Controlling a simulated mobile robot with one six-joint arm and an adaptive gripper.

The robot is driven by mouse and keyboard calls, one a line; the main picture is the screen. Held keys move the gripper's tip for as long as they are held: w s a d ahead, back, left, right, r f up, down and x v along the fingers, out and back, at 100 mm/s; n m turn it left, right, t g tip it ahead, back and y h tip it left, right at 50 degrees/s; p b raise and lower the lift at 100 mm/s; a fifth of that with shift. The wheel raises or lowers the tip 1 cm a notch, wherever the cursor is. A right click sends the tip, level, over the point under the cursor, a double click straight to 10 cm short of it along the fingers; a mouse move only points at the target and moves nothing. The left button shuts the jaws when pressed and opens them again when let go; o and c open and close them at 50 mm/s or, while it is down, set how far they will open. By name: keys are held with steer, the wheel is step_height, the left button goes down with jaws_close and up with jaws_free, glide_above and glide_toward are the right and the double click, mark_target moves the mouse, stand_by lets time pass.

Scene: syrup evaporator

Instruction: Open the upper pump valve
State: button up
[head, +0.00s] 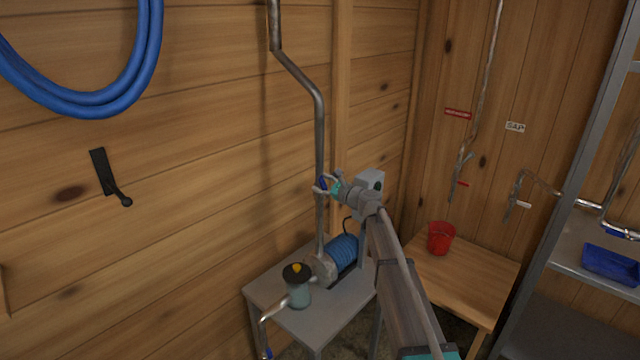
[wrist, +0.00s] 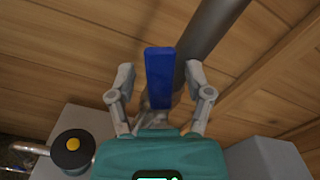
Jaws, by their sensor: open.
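The upper pump valve shows as a blue handle (wrist: 160,78) on the vertical metal pipe in the wrist view. In the head view the blue handle (head: 322,184) is small and partly covered by my gripper. The pipe (head: 319,135) rises from the pump (head: 342,254) and bends up along the wall. My gripper (head: 325,187) is at the handle's height. In the wrist view the fingers of my gripper (wrist: 160,80) stand open, one on each side of the blue handle, with gaps visible. The valve body behind the handle is mostly hidden.
A grey table (head: 290,322) holds the pump and a filter jar (head: 298,290) with a black lid and yellow knob. A red bucket (head: 440,238) stands on a wooden table (head: 470,280) to the right. A metal shelf (head: 590,150) stands at far right.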

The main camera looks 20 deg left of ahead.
steer(key=shift+s+d, duration=0.3)
steer(key=shift+d, duration=0.1)
steer(key=v, duration=1.1)
